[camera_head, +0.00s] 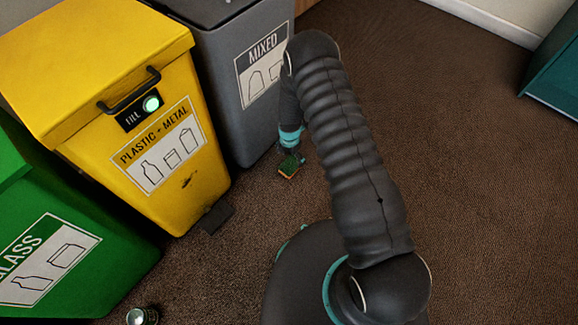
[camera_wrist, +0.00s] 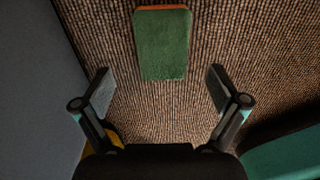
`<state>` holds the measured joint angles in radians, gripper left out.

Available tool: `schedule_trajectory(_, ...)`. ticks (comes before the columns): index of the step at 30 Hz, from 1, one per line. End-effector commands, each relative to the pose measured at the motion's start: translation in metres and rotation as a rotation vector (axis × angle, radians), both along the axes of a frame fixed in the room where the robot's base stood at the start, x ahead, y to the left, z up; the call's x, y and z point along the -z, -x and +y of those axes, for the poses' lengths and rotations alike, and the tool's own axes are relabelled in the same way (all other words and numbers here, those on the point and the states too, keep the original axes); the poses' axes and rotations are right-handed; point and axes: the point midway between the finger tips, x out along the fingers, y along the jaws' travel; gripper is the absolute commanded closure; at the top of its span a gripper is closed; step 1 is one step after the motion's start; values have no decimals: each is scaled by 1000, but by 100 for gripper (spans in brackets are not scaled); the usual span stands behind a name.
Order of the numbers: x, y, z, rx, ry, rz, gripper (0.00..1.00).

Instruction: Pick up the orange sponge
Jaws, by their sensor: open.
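The sponge (camera_head: 288,167) lies on the brown carpet in front of the grey bin, partly hidden by my gripper in the head view. It has a green top and an orange lower layer. In the wrist view the sponge (camera_wrist: 163,44) sits at the top middle, with its green face toward the camera and a thin orange edge at the top. My gripper (camera_wrist: 160,88) is open and empty. Its fingers stand apart to the left and right, below most of the sponge in the picture. In the head view my gripper (camera_head: 291,150) is small and close to the sponge.
A grey MIXED bin (camera_head: 222,70), a yellow PLASTIC + METAL bin (camera_head: 100,110) and a green GLASS bin (camera_head: 60,235) stand at the left. A can (camera_head: 142,316) is at the bottom left. A teal box (camera_head: 555,75) stands at the right. Carpet right of my arm is clear.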

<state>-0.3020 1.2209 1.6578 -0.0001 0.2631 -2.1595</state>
Motion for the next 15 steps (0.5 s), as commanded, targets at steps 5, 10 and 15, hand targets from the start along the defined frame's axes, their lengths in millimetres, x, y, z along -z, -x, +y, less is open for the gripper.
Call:
schedule_trajectory(5, 10, 0, 0, 0, 0, 0, 3)
schedule_trajectory(10, 28, 1, -2, 0, 0, 1, 3)
schedule_trajectory(15, 51, 0, -4, -1, 0, 1, 3)
